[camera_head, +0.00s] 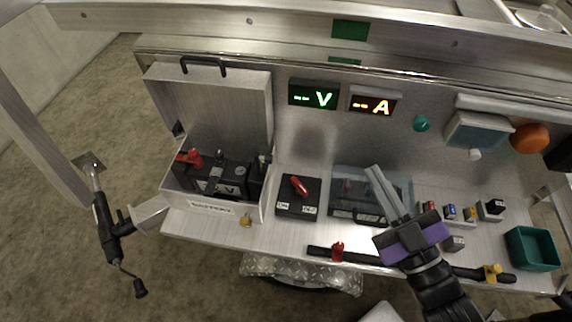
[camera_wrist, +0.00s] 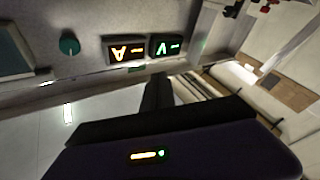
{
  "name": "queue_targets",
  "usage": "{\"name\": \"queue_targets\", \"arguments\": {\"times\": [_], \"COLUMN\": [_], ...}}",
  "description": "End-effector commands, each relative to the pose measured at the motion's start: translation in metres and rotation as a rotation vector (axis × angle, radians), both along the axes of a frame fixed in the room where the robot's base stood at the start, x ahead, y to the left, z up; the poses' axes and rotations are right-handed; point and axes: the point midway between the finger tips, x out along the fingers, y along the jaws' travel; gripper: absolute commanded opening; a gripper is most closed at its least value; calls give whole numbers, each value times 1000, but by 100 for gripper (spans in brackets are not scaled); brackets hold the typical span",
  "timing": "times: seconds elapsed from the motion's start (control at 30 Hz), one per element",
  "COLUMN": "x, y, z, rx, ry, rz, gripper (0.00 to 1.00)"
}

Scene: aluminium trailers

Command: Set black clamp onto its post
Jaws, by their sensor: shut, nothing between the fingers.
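The open battery box (camera_head: 215,208) stands at the left of the bench. The dark battery (camera_head: 228,188) sits inside it. A red clamp (camera_head: 190,158) is at the battery's left end. A dark piece that looks like the black clamp (camera_head: 262,162) is at the right end, by the box wall; it is too small to tell whether it sits on a post. My gripper (camera_head: 373,170) is shut and empty, over the clear-covered box right of the switch, well away from the battery. In the wrist view the gripper fingers (camera_wrist: 158,88) are together, with nothing held.
The red-handled switch (camera_head: 298,190) and a clear-covered box (camera_head: 345,185) lie between battery box and gripper. The box's raised lid (camera_head: 205,100) stands behind it. Green V (camera_head: 313,95) and orange A (camera_head: 374,102) displays are on the back panel. A green bin (camera_head: 532,248) is at right.

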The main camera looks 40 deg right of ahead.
Motion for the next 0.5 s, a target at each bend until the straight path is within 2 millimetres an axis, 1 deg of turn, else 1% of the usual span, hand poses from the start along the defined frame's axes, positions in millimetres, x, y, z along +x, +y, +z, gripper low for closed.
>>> {"name": "queue_targets", "arguments": {"times": [0.03,0.1,0.3,0.43,0.5], "x": [9,17,40,53,61], "y": [-10,-20,-41,-50,-54], "z": [4,14,34,39,39], "rx": [-60,-150,-421,-603,-702], "ry": [-46,-103,-239,-299,-319], "rz": [-14,-26,-39,-25,-9], "gripper": [0,0,0,0,0]}}
